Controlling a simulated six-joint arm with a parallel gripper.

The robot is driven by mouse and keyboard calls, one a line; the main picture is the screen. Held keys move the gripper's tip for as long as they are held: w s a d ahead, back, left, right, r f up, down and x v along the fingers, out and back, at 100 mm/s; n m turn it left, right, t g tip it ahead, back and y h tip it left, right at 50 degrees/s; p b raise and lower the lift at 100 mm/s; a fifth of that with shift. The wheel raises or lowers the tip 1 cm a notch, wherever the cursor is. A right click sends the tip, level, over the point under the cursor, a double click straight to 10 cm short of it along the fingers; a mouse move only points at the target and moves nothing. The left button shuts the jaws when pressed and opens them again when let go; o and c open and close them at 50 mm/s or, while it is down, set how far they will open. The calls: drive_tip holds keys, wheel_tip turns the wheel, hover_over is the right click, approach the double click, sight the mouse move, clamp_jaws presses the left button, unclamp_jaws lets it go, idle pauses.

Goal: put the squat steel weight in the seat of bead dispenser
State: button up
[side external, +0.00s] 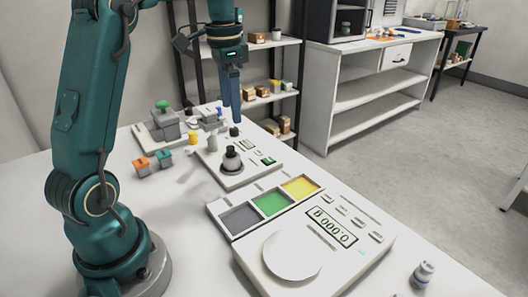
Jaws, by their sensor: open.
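My gripper (236,118) points down above the far part of the table, open, seen nearly edge-on. Nothing shows in it. A small grey cylinder (212,143) stands below and left of it; it may be the squat steel weight, but I cannot tell for sure. A pale device (238,181) with a black-topped round post (231,160) lies in front of it. Behind is a grey block unit with a green knob (162,104) and another with a blue knob (218,111). I cannot tell which unit is the bead dispenser; its seat is not clear.
A scale with a round white pan (292,256) and a display stands in front, beside a tray with grey, green and yellow compartments (236,236). Orange (141,166) and teal blocks (164,158), a yellow cylinder (192,138) and a banded jar (423,273) stand around. Shelves (268,100) are behind.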

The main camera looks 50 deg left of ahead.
drive_tip(key=s+d+f+n+t, duration=0.2)
drive_tip(key=s+d+t, duration=0.3)
drive_tip(key=s+d, duration=0.8)
drive_tip(key=d, duration=0.3)
drive_tip(key=shift+s+f+n, duration=0.15)
drive_tip(key=shift+n, duration=0.15)
